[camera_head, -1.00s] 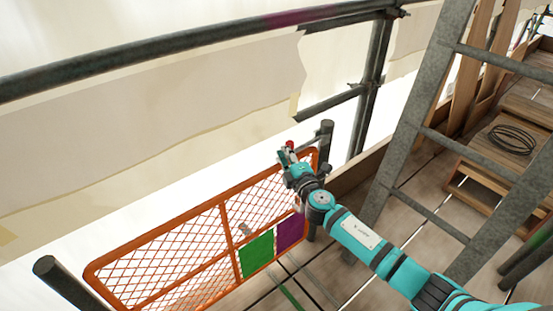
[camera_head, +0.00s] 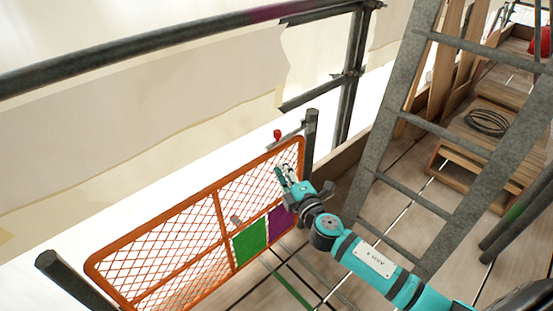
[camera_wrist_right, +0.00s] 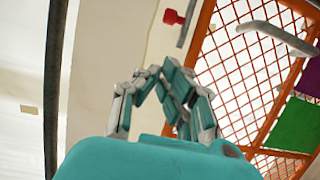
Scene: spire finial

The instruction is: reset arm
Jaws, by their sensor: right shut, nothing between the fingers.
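My right gripper (camera_head: 284,174) is shut and empty, in front of the upper right part of the orange mesh gate (camera_head: 219,232). In the right wrist view the fingers of the right gripper (camera_wrist_right: 160,72) meet at their tips with nothing between them. A small red knob (camera_head: 277,134) on a grey bar stands just above the gate's top rail, apart from the gripper. The red knob also shows in the right wrist view (camera_wrist_right: 172,17). My left gripper is not in view.
A grey metal ladder (camera_head: 387,120) leans at the right. A scaffold post (camera_head: 311,130) stands beside the gate. Green (camera_head: 250,243) and purple (camera_head: 281,219) panels hang on the gate. A wire coil (camera_head: 487,122) lies on wooden boxes at the right.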

